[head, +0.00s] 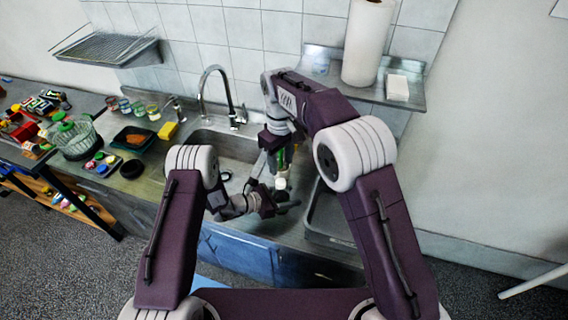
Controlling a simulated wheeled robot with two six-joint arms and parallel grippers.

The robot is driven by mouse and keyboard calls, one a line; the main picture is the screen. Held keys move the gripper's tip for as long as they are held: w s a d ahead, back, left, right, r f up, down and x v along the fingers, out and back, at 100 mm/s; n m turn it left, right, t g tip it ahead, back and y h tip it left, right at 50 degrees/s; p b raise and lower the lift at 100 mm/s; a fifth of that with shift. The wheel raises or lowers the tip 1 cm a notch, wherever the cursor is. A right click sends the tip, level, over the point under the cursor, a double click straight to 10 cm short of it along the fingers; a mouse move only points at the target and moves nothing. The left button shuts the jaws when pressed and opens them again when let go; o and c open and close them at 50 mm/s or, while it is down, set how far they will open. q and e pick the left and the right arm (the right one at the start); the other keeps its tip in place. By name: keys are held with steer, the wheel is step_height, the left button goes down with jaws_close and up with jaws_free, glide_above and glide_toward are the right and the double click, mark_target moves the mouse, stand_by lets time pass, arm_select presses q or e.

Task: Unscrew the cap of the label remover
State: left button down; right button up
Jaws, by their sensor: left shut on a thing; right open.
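The label remover (281,183) shows as a small, partly hidden green and white container above the front of the sink. My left gripper (282,204) comes in from the lower left and is shut on it low down. My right gripper (276,163) points down from above, open, with its fingers around or beside the green upper part. I cannot tell whether the fingers touch it. The cap is not clear at this size, hidden in part by the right gripper.
The sink (213,136) with its tall faucet (238,112) lies behind the grippers. A paper roll (367,45) stands on the wall shelf.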

mark_target(281, 181)
steer(key=m, duration=0.6)
steer(key=shift+m, duration=0.4)
steer(key=m, duration=0.3)
steer(key=shift+m, duration=0.3)
steer(key=m, duration=0.9)
steer(key=shift+m, duration=0.4)
steer(key=m, duration=1.1)
steer(key=shift+m, duration=0.3)
steer(key=m, duration=0.3)
steer(key=shift+s+a, duration=0.1)
step_height(281, 181, down, 8)
steer(key=shift+r, duration=0.1)
